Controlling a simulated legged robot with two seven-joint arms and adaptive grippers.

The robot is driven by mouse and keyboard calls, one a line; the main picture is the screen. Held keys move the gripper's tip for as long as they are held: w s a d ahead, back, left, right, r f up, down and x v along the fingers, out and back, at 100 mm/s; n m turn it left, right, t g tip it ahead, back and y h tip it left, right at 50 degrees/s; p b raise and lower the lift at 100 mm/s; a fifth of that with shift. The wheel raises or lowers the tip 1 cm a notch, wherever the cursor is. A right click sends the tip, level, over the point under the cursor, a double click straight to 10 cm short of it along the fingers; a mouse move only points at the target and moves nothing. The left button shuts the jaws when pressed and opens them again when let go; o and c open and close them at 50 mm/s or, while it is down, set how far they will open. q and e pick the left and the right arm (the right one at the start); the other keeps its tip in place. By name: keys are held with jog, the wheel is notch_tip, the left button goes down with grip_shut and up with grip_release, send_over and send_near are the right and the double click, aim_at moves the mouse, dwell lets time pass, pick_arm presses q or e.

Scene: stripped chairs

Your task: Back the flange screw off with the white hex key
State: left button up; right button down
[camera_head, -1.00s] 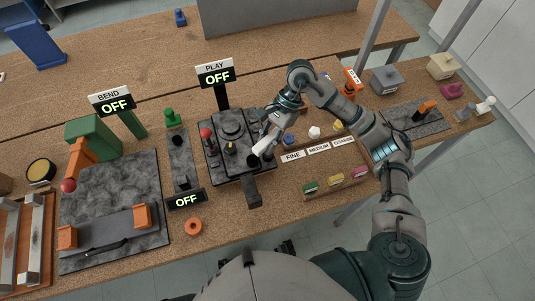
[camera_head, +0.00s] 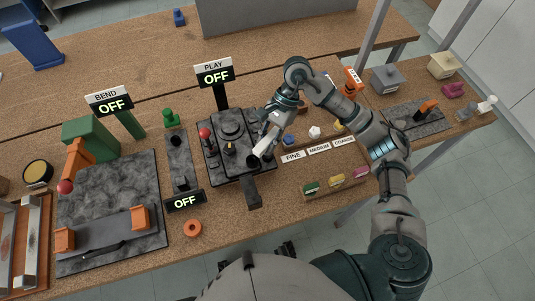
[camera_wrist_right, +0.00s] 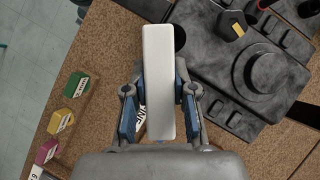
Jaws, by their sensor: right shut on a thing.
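The white hex key (camera_head: 263,149) shows as a white bar in my right gripper (camera_head: 272,134). In the right wrist view the key (camera_wrist_right: 158,70) lies lengthwise between the two blue-lined fingers (camera_wrist_right: 159,103), which are shut on it. Its far end points toward the dark fixture (camera_head: 212,159), beside a round black part (camera_wrist_right: 180,39) at the fixture's edge. I cannot tell whether they touch. The fixture has a round raised flange (camera_wrist_right: 262,72) and a yellow-marked knob (camera_wrist_right: 238,28). I cannot make out the flange screw for certain. My left gripper is not in view.
The PLAY sign (camera_head: 214,75) reads OFF behind the fixture. To its right are a label strip (camera_head: 318,149) and a tray with green, yellow and pink pieces (camera_head: 335,182). An orange ring (camera_head: 193,228) lies near the front edge. A bending fixture (camera_head: 100,190) stands at left.

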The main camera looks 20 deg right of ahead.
aim_at(265, 141)
jog(key=shift+f+m, duration=0.15)
jog(key=shift+m, duration=0.15)
jog(key=shift+r+p, duration=0.4)
jog(key=shift+r, duration=1.25)
jog(key=shift+r, duration=0.1)
jog(key=shift+r+p, duration=0.9)
jog(key=shift+r, duration=1.05)
jog(key=shift+f, duration=0.1)
